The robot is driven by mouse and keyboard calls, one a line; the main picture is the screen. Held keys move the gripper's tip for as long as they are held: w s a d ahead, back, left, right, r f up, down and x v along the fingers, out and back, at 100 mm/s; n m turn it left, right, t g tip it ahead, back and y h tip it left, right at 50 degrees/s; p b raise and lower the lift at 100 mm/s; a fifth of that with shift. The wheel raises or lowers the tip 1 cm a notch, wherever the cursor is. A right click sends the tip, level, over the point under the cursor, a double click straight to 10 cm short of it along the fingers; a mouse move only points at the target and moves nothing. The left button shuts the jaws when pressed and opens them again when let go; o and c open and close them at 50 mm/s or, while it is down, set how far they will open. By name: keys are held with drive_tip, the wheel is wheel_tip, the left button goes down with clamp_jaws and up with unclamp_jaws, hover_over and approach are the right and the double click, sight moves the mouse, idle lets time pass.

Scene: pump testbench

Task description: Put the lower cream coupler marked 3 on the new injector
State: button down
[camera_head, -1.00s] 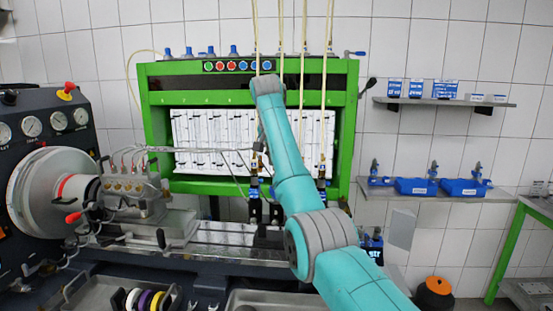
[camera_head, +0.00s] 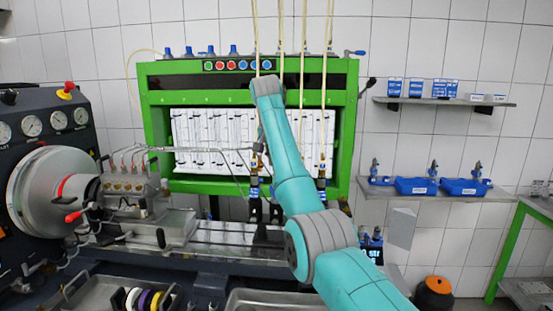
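Several cream hoses (camera_head: 326,75) hang from above in front of the green test bench (camera_head: 346,120). The rightmost hose ends at a dark and brass fitting (camera_head: 322,165) above a blue-labelled injector (camera_head: 321,184). Another injector (camera_head: 253,190) with a blue label stands upright to the left of my arm. I cannot read a 3 on any coupler, or tell which injector is the new one. My teal arm crosses in front of the bench, and its wrist bends near the bench's top. My gripper is hidden behind the arm, so its grip does not show.
A machine with a large grey disc (camera_head: 40,195) and gauges stands at left, with thin metal pipes running right. A wall shelf (camera_head: 400,190) at right holds blue trays. Coloured rings (camera_head: 148,300) lie at the bottom left. An orange and black container (camera_head: 434,294) stands low at right.

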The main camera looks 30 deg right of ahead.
drive_tip(key=shift+f, duration=0.35)
drive_tip(key=c, duration=1.2)
unclamp_jaws()
drive_tip(key=shift+c, duration=0.2)
drive_tip(key=shift+r, duration=0.1)
